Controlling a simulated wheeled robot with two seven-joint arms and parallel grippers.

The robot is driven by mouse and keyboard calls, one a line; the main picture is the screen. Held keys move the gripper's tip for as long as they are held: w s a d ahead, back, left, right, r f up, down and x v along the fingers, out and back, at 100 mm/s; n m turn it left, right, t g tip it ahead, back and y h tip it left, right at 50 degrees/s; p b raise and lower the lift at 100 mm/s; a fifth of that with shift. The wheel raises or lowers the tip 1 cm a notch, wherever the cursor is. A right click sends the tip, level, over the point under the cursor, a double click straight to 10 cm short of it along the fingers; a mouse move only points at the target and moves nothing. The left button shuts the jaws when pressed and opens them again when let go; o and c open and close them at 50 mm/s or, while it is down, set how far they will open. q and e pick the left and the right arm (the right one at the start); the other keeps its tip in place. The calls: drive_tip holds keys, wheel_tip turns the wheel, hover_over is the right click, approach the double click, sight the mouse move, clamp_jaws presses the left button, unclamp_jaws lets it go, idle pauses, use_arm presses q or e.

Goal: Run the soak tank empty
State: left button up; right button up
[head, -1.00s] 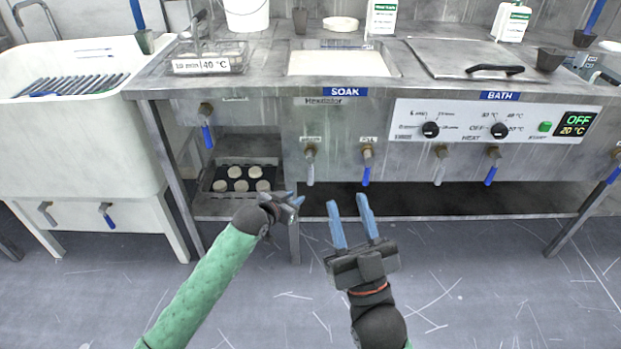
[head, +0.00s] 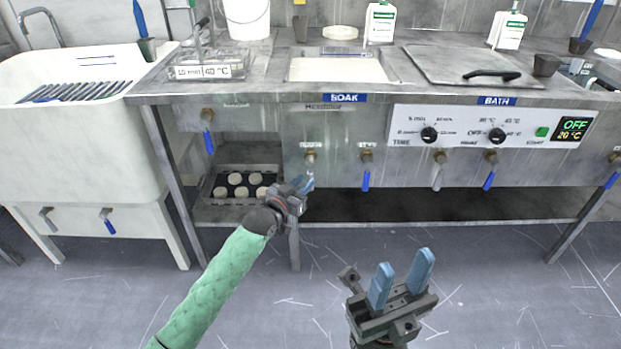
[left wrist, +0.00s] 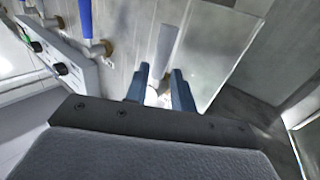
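The soak tank (head: 343,69), full of pale liquid, sits in the bench top above the SOAK label (head: 345,98). Below it, a grey-handled valve (head: 310,158) is on the left and a blue-handled valve (head: 366,172) on the right; both handles hang down. My left gripper (head: 304,184) is at the lower end of the grey handle, partly hiding it. In the left wrist view the grey handle (left wrist: 166,45) lines up with the gap between the open fingers (left wrist: 158,88); I cannot tell whether they touch it. My right gripper (head: 402,280) is open and empty, low above the floor.
A covered bath (head: 470,62) and a control panel (head: 415,122) are to the right. A white sink (head: 85,150) stands at left. A tray of pale discs (head: 225,193) is on the lower shelf. The floor in front is clear.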

sight(309, 179)
use_arm(q)
drive_tip(key=shift+x, duration=2.15)
clamp_jaws()
